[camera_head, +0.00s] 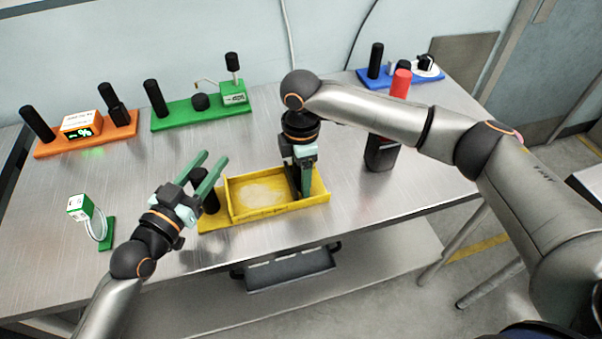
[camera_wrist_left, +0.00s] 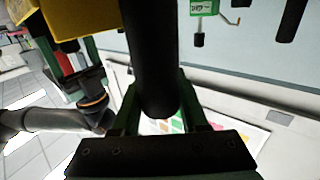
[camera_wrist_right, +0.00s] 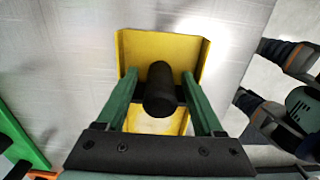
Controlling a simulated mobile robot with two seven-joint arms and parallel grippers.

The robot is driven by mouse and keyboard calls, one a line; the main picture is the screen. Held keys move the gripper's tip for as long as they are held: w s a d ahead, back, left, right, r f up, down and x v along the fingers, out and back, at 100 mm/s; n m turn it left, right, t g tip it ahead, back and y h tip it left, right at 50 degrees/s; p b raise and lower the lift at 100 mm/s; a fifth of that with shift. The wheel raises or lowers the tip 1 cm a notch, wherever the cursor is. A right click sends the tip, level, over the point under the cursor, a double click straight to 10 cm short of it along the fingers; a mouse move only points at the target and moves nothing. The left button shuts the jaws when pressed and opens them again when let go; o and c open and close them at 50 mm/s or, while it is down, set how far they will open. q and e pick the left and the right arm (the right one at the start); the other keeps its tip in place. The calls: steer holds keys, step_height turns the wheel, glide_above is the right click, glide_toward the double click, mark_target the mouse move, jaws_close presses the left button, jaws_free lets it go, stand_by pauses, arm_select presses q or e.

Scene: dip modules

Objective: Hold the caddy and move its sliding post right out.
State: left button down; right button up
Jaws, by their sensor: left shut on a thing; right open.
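The yellow caddy (camera_head: 268,210) lies near the table's front edge as a shallow tray, with a black post (camera_head: 209,201) at its left end. My left gripper (camera_head: 211,160) is shut on this post, which stands between its fingers in the left wrist view (camera_wrist_left: 152,60). A second black post (camera_wrist_right: 159,88) stands at the caddy's right end. My right gripper (camera_head: 305,190) points down there, open, with one finger on each side of that post. In the right wrist view, gaps show between the post and both fingers. The post's foot is hidden.
An orange module (camera_head: 85,137) and a green module (camera_head: 205,112) stand behind, a blue one (camera_head: 385,82) at the back right. A dark bottle with a red top (camera_head: 400,85) stands right of the caddy. A small green stand (camera_head: 107,232) is at the left.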

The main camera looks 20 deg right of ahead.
steer(key=shift+r, duration=0.1)
step_height(320, 180, up, 12)
steer(key=shift+f, duration=0.1)
stand_by(0.4)
arm_select(q)
steer(key=shift+c, duration=1.7)
jaws_free()
steer(key=shift+r, duration=0.1)
step_height(320, 180, up, 7)
steer(key=p, duration=0.5)
steer(key=shift+r, duration=0.15)
arm_select(e)
step_height(320, 180, up, 5)
steer(key=shift+r, duration=0.1)
